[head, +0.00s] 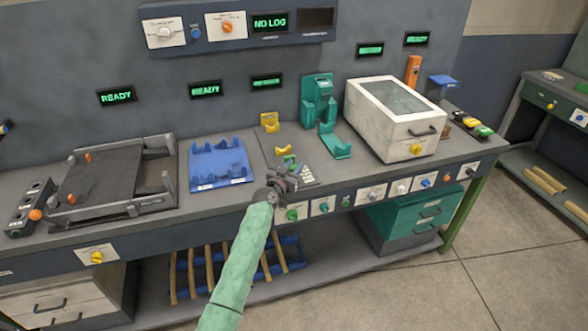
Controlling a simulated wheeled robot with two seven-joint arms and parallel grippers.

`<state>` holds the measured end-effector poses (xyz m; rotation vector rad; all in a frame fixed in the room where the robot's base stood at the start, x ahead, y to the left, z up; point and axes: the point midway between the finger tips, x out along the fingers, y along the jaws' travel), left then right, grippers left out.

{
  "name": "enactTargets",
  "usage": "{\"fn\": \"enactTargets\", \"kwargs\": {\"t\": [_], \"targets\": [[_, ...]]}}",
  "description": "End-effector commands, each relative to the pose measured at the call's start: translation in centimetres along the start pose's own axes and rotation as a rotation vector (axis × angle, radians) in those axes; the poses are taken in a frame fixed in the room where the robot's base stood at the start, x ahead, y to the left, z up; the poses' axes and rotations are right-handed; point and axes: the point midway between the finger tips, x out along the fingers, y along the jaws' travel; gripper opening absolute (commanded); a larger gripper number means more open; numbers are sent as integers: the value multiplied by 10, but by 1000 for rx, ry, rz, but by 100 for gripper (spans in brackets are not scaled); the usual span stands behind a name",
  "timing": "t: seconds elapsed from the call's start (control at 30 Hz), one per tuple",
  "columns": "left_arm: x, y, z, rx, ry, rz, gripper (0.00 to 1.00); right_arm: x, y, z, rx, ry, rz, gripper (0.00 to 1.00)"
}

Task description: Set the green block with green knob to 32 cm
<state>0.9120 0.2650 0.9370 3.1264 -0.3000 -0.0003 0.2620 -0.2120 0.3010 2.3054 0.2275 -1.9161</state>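A small green block (290,160) shows on the bench just behind my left gripper, next to a small yellow piece (283,150). I cannot make out its knob or any scale reading, and its lower part is partly hidden by the gripper. My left gripper (287,176) is over the front part of the bench, right in front of the green block. Whether it touches the block, and whether its fingers are open or shut, is too small to tell. My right gripper is not in view.
A blue cradle (222,180) stands left of the gripper, and a green stand (319,100) and a white lidded box (396,118) stand to the right. The bench front carries several knobs, including a green one (292,214). A sign (270,22) reads NO LOG.

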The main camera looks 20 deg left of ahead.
Motion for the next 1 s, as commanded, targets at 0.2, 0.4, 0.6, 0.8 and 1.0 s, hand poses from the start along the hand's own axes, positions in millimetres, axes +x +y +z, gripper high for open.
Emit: {"fn": "enactTargets", "kwargs": {"t": [0.2, 0.4, 0.6, 0.8, 1.0], "targets": [[0, 0, 0, 0, 0, 0, 38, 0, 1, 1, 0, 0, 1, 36], [-5, 0, 1, 1, 0, 0, 38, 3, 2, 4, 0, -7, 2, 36], [-30, 0, 4, 2, -1, 0, 38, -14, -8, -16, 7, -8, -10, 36], [-59, 0, 3, 2, 0, 0, 38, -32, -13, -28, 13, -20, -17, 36], [-75, 0, 1, 2, 0, 0, 38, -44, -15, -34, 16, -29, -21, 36]]}}
